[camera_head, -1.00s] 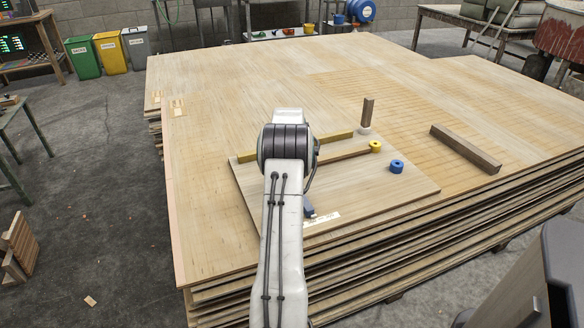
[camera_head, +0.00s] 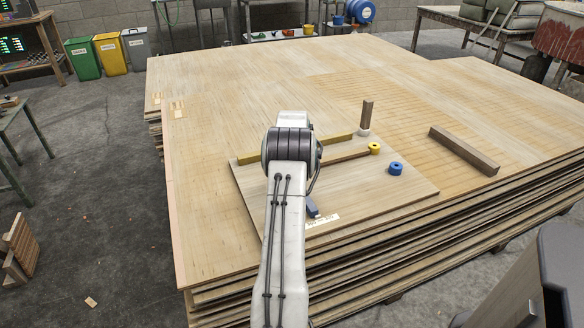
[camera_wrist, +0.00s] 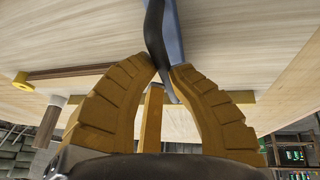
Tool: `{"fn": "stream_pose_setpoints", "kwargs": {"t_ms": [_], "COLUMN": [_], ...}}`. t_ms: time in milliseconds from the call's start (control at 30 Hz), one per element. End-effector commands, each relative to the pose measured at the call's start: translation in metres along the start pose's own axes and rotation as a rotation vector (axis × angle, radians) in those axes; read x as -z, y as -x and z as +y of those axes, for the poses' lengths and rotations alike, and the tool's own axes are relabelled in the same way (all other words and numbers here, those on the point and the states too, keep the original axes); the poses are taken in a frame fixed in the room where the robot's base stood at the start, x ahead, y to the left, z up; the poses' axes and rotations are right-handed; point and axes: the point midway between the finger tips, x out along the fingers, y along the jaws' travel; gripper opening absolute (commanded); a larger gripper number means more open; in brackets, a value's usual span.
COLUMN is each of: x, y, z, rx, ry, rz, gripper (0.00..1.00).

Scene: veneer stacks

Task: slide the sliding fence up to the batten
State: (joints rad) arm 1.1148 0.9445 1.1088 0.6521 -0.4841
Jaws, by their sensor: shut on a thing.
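An ochre strip, seemingly the batten (camera_head: 335,140), lies along the back of a board on the veneer stack; it also crosses the wrist view (camera_wrist: 238,97). A dark brown strip (camera_head: 345,156) lies in front of it with a gap between them; it shows at the left of the wrist view (camera_wrist: 85,72). In the wrist view my gripper (camera_wrist: 168,70) has its ochre fingers closed on a dark curved piece by a blue bar (camera_wrist: 175,35), seemingly the sliding fence's grip. The blue bar pokes out beside my arm in the head view (camera_head: 312,208). My arm hides the gripper there.
A yellow round piece (camera_head: 374,148) sits at the brown strip's right end, and a blue one (camera_head: 396,168) is on the board (camera_head: 375,193). An upright post (camera_head: 366,115) stands behind. A loose wooden block (camera_head: 464,150) lies to the right. The stack top at the back is clear.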

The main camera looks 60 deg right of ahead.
Motion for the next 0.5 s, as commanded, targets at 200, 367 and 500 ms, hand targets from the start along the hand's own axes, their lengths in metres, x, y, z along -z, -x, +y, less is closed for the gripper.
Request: {"fn": "stream_pose_setpoints", "kwargs": {"t_ms": [200,367,500], "x": [-0.0012,-0.0014,-0.0014], "y": [-0.0038,-0.0042,-0.0041], "z": [0.0153,0.0145,0.0143], "rx": [-0.009,-0.008,-0.008], "ry": [-0.001,-0.001,-0.001], "rz": [-0.003,-0.004,-0.004], "gripper": [0.0,0.0,0.26]}}
